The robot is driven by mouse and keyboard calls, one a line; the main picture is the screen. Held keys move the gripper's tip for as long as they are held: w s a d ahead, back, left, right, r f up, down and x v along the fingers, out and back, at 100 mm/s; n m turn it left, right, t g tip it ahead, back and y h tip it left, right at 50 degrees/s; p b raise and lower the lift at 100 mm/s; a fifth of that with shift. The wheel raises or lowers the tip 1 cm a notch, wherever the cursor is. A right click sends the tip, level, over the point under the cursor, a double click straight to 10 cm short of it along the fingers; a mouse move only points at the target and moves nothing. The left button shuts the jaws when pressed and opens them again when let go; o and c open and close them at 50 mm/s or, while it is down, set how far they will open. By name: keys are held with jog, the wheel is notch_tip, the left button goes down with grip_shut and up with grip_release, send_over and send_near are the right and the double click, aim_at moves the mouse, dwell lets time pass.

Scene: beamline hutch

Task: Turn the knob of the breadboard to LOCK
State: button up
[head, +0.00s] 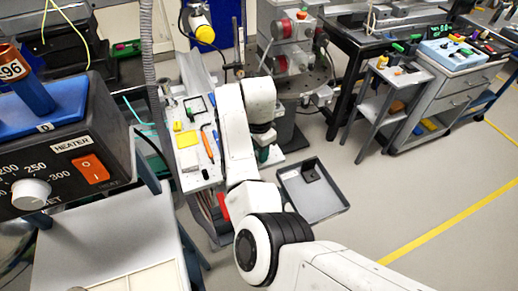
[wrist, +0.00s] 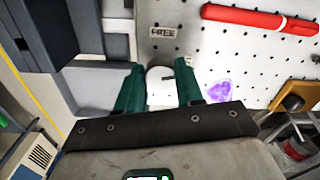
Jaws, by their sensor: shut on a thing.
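The breadboard (wrist: 185,40) is a pale plate with rows of small holes; in the head view the pale hole-dotted board (head: 188,165) stands left of my arm. Its knob (wrist: 160,92) is white and round, with a short dark mark towards its right side. A FREE label (wrist: 165,32) is on the plate above the knob in the wrist view. In the head view my arm hides the knob and most of the gripper.
A red pen (wrist: 260,20) and a purple patch (wrist: 219,90) are on the plate. A heater box (head: 75,150) stands near on the left. A grey tray (head: 325,209) lies on the floor right of my arm. A tool cart (head: 450,92) stands back right; floor before it is clear.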

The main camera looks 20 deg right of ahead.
jog(key=shift+w+r+m, duration=0.1)
jog(key=shift+m, duration=1.3)
jog(key=o, duration=1)
jog(key=shift+o, duration=0.2)
notch_tip(320, 180, up, 11)
jog(key=shift+b, duration=0.4)
